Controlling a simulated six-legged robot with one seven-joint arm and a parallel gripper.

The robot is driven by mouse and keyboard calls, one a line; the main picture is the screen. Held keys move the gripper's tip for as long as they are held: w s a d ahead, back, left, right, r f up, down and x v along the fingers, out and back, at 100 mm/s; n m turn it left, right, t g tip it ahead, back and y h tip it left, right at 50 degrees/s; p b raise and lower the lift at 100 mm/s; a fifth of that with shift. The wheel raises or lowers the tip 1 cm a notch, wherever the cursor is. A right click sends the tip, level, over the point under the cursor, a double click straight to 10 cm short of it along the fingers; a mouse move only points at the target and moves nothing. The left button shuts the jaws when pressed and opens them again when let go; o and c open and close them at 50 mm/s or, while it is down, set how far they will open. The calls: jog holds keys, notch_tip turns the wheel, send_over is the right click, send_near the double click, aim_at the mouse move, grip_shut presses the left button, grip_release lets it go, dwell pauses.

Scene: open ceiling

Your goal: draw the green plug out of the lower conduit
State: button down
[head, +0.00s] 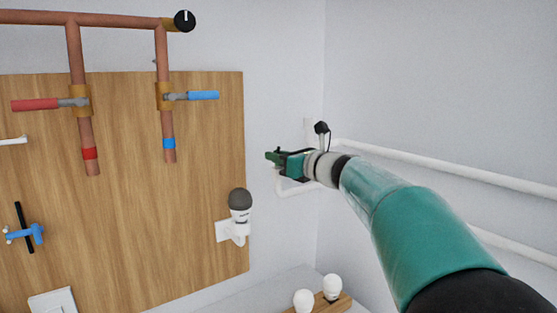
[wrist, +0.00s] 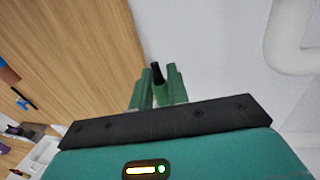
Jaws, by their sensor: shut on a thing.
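My gripper (head: 273,157) reaches out to the wall near the room's corner. In the wrist view its green fingers (wrist: 157,76) are shut on a narrow piece with a dark end, which I take to be the green plug (wrist: 157,72). The fingers hide most of it, and its green colour is hard to tell from theirs. In the head view the lower white conduit (head: 290,190) bends just below my gripper. A white conduit elbow (wrist: 285,55) shows at the right of the wrist view, apart from the fingers. I see no conduit mouth around the held piece.
A wooden panel (head: 200,220) with copper pipes and red and blue valve handles (head: 203,95) stands left of my gripper. A dark-topped lamp (head: 240,205) juts from its edge. White conduits (head: 450,170) run along the right wall. Bulbs (head: 331,286) stand below.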

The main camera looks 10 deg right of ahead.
jog(key=shift+r, duration=1.65)
